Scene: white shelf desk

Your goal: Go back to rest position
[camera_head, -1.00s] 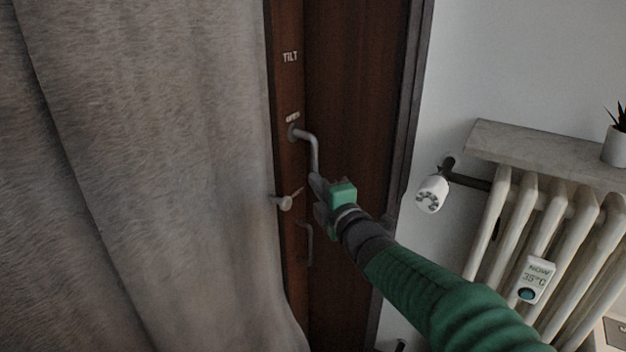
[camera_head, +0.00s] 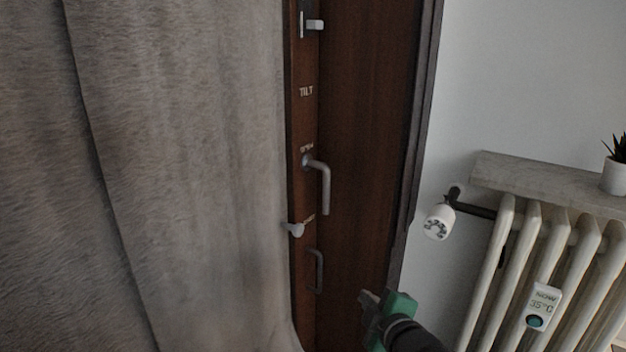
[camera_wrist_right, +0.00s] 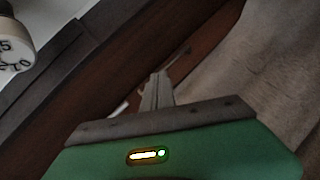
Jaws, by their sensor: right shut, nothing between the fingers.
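My right gripper (camera_head: 370,302) is shut and empty at the lower middle of the head view, in front of the lower part of the dark brown door (camera_head: 365,140). It is apart from the grey lever handle (camera_head: 325,185), which hangs with its grip pointing down. In the right wrist view the closed fingers (camera_wrist_right: 157,88) point toward the brown wood, with nothing held. My left gripper is not in view.
A grey curtain (camera_head: 170,180) covers the left side. A small knob (camera_head: 294,229) and a pull handle (camera_head: 318,270) sit below the lever. A radiator (camera_head: 505,265) with a thermostat valve (camera_head: 438,221) stands at the right, under a stone shelf (camera_head: 540,178) with a potted plant (camera_head: 615,178).

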